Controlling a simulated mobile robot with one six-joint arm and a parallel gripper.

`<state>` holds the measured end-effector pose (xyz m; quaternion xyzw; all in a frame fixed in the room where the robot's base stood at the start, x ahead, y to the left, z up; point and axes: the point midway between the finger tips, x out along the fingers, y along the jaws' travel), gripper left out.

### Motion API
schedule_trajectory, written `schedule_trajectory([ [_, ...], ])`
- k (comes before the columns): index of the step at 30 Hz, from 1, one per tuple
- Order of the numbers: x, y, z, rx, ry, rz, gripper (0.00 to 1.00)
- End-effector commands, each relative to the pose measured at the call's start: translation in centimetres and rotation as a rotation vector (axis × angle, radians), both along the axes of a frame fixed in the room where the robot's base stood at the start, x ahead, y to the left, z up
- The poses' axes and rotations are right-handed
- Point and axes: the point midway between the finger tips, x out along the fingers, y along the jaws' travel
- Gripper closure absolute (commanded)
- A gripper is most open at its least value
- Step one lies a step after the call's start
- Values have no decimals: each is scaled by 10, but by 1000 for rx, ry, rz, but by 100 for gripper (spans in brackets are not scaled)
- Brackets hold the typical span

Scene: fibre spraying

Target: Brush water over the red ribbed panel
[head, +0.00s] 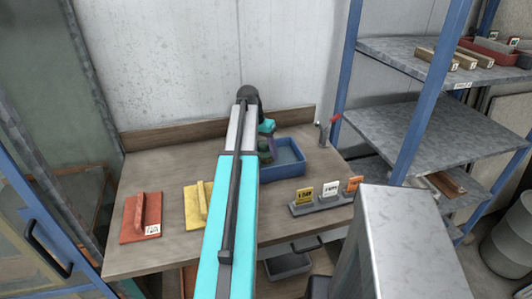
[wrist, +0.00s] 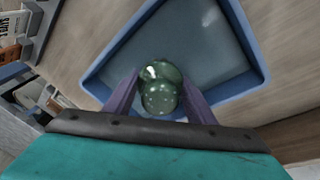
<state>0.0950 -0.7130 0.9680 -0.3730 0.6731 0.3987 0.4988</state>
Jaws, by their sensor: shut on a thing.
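The red ribbed panel (head: 130,228) lies flat at the left of the workbench, with one raised rib and a small white label. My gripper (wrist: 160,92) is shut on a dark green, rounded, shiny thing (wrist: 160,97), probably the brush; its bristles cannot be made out. In the head view my gripper (head: 266,150) is partly hidden behind my arm. It is over the left part of the blue tray (head: 282,172), well to the right of the red panel. The wrist view shows the blue tray (wrist: 252,50) with a smooth grey-blue inside beneath the held thing.
A yellow ribbed panel (head: 193,208) lies right of the red one, partly behind my arm. A grey holder (head: 322,206) with several coloured cards stands at the bench's front right. A red-handled fixture (head: 323,132) is behind it. Blue-framed shelves (head: 440,125) stand at the right.

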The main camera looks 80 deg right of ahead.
Motion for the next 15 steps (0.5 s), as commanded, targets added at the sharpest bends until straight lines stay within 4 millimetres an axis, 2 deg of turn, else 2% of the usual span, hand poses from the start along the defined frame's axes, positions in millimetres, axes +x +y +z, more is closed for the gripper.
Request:
schedule_trajectory([
  [15, 0, 0, 29, 0, 0, 0, 68],
])
